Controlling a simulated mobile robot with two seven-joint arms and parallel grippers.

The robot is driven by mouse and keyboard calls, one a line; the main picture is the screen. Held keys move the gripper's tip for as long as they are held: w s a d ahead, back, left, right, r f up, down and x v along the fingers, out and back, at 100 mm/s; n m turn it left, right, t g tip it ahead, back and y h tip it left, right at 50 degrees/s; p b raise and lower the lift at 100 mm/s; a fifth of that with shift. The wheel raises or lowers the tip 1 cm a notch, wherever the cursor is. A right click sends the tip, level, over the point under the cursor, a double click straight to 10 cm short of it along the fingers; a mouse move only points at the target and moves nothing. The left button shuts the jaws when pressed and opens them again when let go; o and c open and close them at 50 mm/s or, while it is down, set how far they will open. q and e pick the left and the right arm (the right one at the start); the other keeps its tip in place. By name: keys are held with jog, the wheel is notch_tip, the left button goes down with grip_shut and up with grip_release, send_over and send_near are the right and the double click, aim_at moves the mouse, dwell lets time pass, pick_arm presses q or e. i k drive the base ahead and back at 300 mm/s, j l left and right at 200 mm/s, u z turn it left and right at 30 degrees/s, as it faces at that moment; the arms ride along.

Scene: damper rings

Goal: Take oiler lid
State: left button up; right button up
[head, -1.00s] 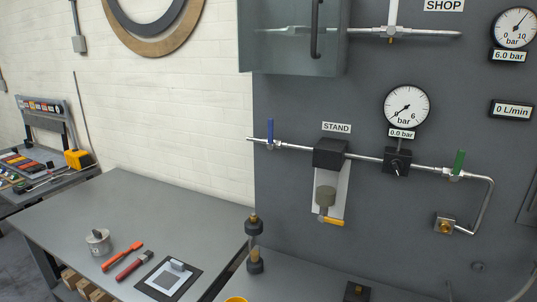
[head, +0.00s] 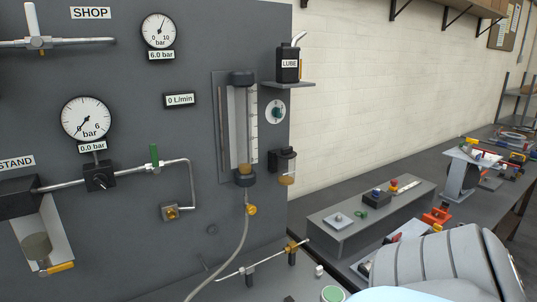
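A small black fitting with an amber bowl (head: 286,180) hangs on the panel's right edge, below a white round dial with a green knob (head: 274,109). It looks like the oiler, but no label shows. A dark block (head: 289,153) is on top of it; I cannot tell whether this is a separate lid. A black can marked LUBE (head: 289,66) with a light spout stands upright on a small shelf above. Neither of my grippers is in view.
A clear flow tube (head: 241,130) stands upright on the panel, with a hose (head: 240,242) running down from it. A grey raised box (head: 352,226) carries small parts on the bench at right. Pipework with a green handle (head: 154,156) projects from the panel at left.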

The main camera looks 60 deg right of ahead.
aim_at(287, 153)
jog(key=k+l+z, duration=0.1)
jog(key=z, duration=1.8)
jog(key=i+l, duration=0.1)
jog(key=l, duration=0.25)
jog(key=i+l+u, duration=0.1)
jog(key=l, duration=0.65)
jog(key=i+j, duration=0.05)
